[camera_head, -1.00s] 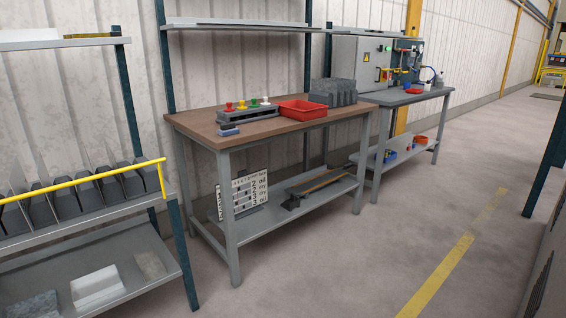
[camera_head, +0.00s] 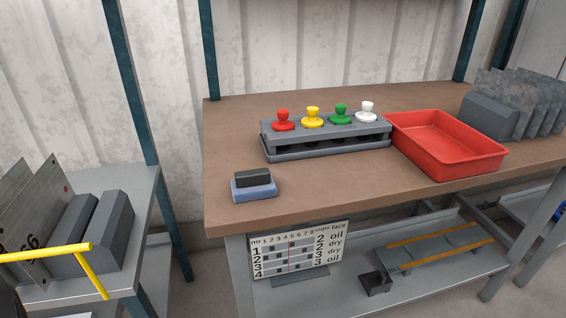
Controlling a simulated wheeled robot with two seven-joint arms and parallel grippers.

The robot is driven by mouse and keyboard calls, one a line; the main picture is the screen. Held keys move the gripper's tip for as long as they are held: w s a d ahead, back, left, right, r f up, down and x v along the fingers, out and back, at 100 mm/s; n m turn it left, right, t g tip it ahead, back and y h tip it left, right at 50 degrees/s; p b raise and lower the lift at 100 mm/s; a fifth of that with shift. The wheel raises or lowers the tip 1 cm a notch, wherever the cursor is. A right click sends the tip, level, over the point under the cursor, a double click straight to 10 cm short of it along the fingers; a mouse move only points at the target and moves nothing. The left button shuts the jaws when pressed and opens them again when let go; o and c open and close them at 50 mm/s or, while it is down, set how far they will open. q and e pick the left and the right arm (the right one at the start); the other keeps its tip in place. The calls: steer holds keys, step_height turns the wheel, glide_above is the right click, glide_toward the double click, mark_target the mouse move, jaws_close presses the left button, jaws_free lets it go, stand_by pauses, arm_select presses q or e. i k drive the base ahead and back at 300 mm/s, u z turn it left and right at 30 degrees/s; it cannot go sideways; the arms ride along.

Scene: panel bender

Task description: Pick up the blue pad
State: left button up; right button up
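The blue pad (camera_head: 254,191) lies near the front left corner of the brown workbench top (camera_head: 330,185). It is a blue block with a dark grey block-shaped part on its upper side. It stands clear of the grey rack behind it. Neither of my grippers shows in the head view.
A grey rack (camera_head: 340,146) holds red, yellow, green and white knobs behind the pad. A red tray (camera_head: 450,150) stands to the right, with grey plates in a holder (camera_head: 490,114) beyond. A shelf with a yellow rail (camera_head: 45,254) stands at left. The bench top around the pad is clear.

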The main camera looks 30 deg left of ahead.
mark_target(256, 185)
steer(key=z, duration=1.45)
steer(key=i, duration=0.8)
steer(key=u, duration=2.95)
